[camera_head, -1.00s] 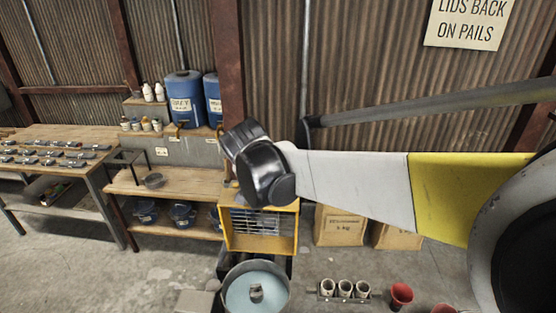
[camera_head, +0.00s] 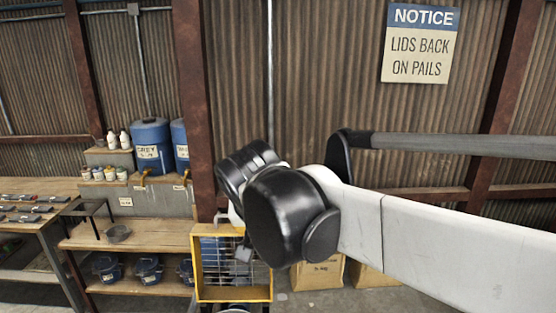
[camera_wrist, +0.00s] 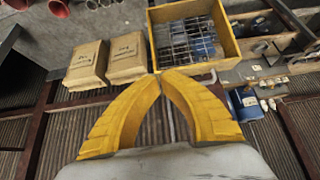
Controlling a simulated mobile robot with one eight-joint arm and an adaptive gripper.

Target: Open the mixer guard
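The mixer guard, a yellow box-like frame with a wire grille (camera_head: 232,294), stands low at the centre left in the head view, partly hidden by my arm. In the wrist view its yellow frame (camera_wrist: 227,30) is at the top, beyond my fingertips. My gripper (camera_wrist: 160,73) shows two curved yellow fingers with their tips together and nothing visible between them. The tips appear just below the frame's near left corner in the picture; I cannot tell if they touch it. In the head view I cannot make out the fingers.
Paper sacks (camera_wrist: 87,62) stand beside the guard. A wooden shelf (camera_head: 140,236) with tubs and blue drums (camera_head: 152,147) is to the left, against the corrugated wall. Red cups (camera_wrist: 58,8) lie at the wrist view's top left. A notice sign (camera_head: 421,45) hangs above.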

